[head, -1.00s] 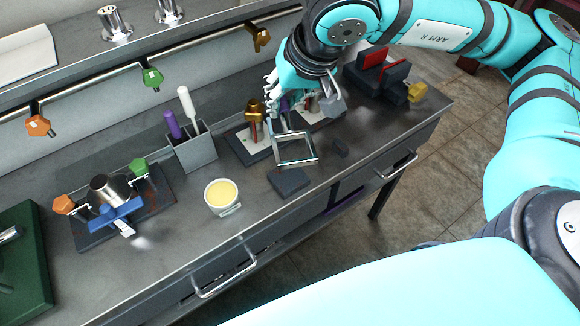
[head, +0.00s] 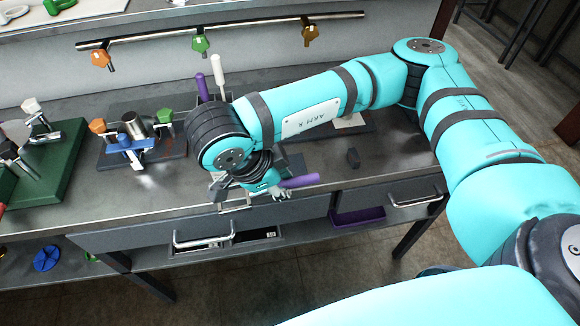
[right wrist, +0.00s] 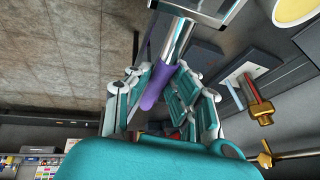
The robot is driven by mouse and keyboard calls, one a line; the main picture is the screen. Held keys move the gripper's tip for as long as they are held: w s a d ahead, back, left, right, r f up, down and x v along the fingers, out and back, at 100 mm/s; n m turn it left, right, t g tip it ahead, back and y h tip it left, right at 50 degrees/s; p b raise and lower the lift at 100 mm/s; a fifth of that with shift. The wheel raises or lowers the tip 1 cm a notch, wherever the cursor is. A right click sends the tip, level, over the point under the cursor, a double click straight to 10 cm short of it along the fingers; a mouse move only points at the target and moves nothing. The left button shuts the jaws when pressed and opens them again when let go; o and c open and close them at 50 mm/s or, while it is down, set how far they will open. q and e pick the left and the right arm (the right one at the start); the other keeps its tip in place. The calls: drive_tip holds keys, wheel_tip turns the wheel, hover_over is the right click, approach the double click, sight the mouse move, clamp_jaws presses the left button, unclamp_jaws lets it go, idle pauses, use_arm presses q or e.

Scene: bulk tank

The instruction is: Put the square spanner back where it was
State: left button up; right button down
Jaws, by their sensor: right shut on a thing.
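The square spanner (right wrist: 173,40) has a purple handle, a bright metal shaft and a square metal head, partly cut off at the top of the right wrist view. My right gripper (right wrist: 160,90) is shut around the purple handle. In the head view my right gripper (head: 277,190) is over the front edge of the bench, with the purple handle of the spanner (head: 300,181) sticking out to the right. Much of the spanner is hidden there by my arm. My left gripper is not in view.
A grey holder with purple (head: 202,88) and white (head: 217,70) handles stands behind my arm. A board with clamps (head: 145,150) and a green board (head: 45,165) lie left. Drawers with handles (head: 203,240) sit below.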

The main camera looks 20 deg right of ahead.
drive_tip(key=shift+w+d+f+m, duration=0.1)
drive_tip(key=shift+d+f+m, duration=0.1)
drive_tip(key=shift+d+m, duration=0.4)
drive_tip(key=w+d, duration=0.2)
drive_tip(key=d, duration=0.2)
drive_tip(key=w+d+f, duration=0.1)
drive_tip(key=w+d, duration=0.1)
drive_tip(key=d, duration=0.2)
drive_tip(key=w+d+p, duration=0.1)
drive_tip(key=d, duration=0.3)
drive_tip(key=shift+w+d+f, duration=0.2)
drive_tip(key=shift+w+d, duration=0.3)
drive_tip(key=shift+d, duration=0.1)
drive_tip(key=shift+f+p, duration=0.55)
drive_tip(key=shift+f, duration=1.4)
drive_tip(key=c, duration=1.2)
unclamp_jaws()
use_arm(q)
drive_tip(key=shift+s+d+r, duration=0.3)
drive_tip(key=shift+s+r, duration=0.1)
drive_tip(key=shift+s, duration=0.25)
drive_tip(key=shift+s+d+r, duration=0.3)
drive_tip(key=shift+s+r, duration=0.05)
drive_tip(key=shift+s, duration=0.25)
